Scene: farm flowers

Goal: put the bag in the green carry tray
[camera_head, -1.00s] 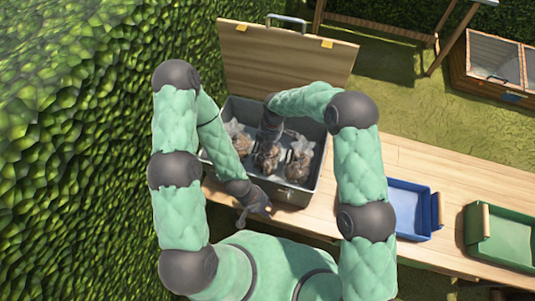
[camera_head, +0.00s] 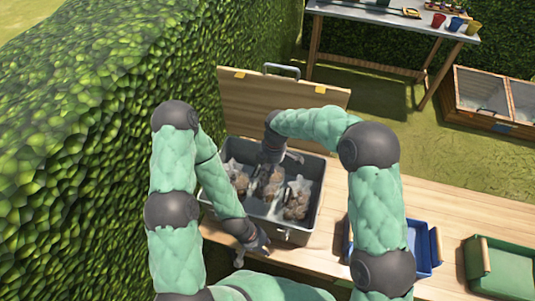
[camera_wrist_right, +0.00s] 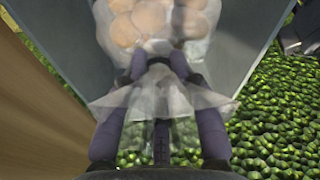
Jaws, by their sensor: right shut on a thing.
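My right gripper (camera_head: 268,162) is shut on the neck of a clear bag of brown round things (camera_head: 267,184), the middle one of several in the grey box (camera_head: 291,236). The bag also shows in the right wrist view (camera_wrist_right: 150,28), with its loose top spread around the right gripper (camera_wrist_right: 160,65). I cannot tell whether it is clear of the box floor. My left gripper (camera_head: 258,243) is outside the box at its front; its fingers are too small to read. The green carry tray (camera_head: 512,268) stands at the right end of the table and looks empty.
Other bags lie left (camera_head: 238,178) and right (camera_head: 297,200) of the held one. The box's wooden lid (camera_head: 285,105) stands open behind it. A blue tray (camera_head: 420,250), partly hidden by my right arm, sits between the box and the green tray. A hedge (camera_head: 70,150) rises at left.

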